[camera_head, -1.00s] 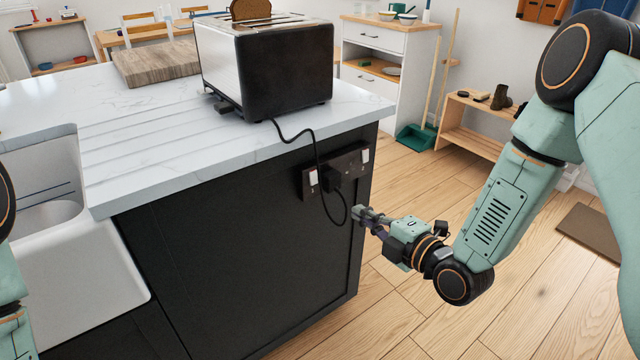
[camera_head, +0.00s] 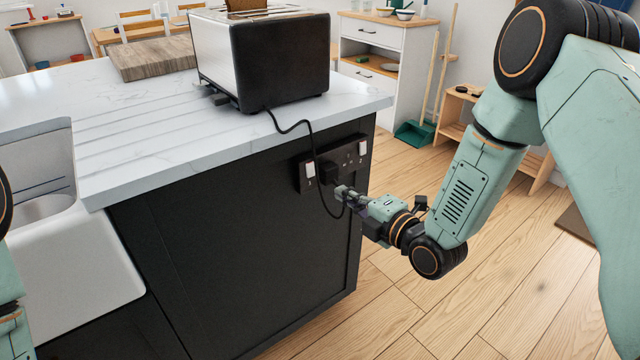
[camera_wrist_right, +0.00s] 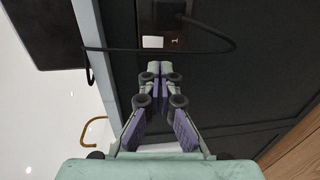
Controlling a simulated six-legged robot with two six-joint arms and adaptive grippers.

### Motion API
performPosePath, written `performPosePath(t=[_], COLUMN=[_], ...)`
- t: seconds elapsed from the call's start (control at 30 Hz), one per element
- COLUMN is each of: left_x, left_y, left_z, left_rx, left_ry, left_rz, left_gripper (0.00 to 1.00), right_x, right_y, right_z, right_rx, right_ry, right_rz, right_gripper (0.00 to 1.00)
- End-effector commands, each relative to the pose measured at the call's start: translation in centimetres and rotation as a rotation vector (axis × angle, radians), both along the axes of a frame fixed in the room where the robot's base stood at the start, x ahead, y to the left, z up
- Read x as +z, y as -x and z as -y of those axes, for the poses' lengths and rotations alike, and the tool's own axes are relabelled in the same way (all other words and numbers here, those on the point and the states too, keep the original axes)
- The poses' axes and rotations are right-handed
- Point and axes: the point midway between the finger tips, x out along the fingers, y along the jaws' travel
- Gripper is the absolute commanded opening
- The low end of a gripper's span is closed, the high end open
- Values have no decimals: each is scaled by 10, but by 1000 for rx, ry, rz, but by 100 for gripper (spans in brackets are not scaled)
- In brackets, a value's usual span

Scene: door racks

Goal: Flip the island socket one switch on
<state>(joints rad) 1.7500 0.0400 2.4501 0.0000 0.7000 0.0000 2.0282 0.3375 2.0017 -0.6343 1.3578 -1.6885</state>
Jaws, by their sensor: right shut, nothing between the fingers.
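The black island socket (camera_head: 350,158) is on the dark end panel under the white worktop. A white switch (camera_head: 310,169) is at its left end and another white switch (camera_head: 362,147) at its right end. A black plug (camera_head: 330,173) sits in it. In the right wrist view, a white switch (camera_wrist_right: 152,42) is beside a "1" mark, just beyond my fingertips. My right gripper (camera_head: 342,192) is shut and empty, below the plug; its closed tips also show in the right wrist view (camera_wrist_right: 158,68). Contact cannot be told. My left gripper is out of view.
The black cord (camera_head: 316,150) loops from the toaster (camera_head: 265,60) to the plug and hangs close to my right fingertips. The worktop edge (camera_head: 240,150) overhangs above the socket. A white sink (camera_head: 75,260) is at left. The wooden floor (camera_head: 480,290) at right is open.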

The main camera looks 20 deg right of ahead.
Motion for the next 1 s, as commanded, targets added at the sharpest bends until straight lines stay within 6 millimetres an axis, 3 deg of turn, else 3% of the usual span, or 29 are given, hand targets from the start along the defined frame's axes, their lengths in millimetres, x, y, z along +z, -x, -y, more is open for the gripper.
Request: performPosePath(t=[0.3, 0.5, 1.0], left_x=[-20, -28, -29], left_y=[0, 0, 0], left_z=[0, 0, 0], left_rx=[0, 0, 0], left_ry=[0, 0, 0], left_rz=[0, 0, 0], left_gripper=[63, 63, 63], right_x=[-9, -12, -11], right_y=[-55, -78, -86], right_z=[-21, -29, -31], right_rx=[3, 1, 0], right_ry=[1, 0, -1], right_rz=[4, 1, -1], right_gripper=[0, 0, 0])
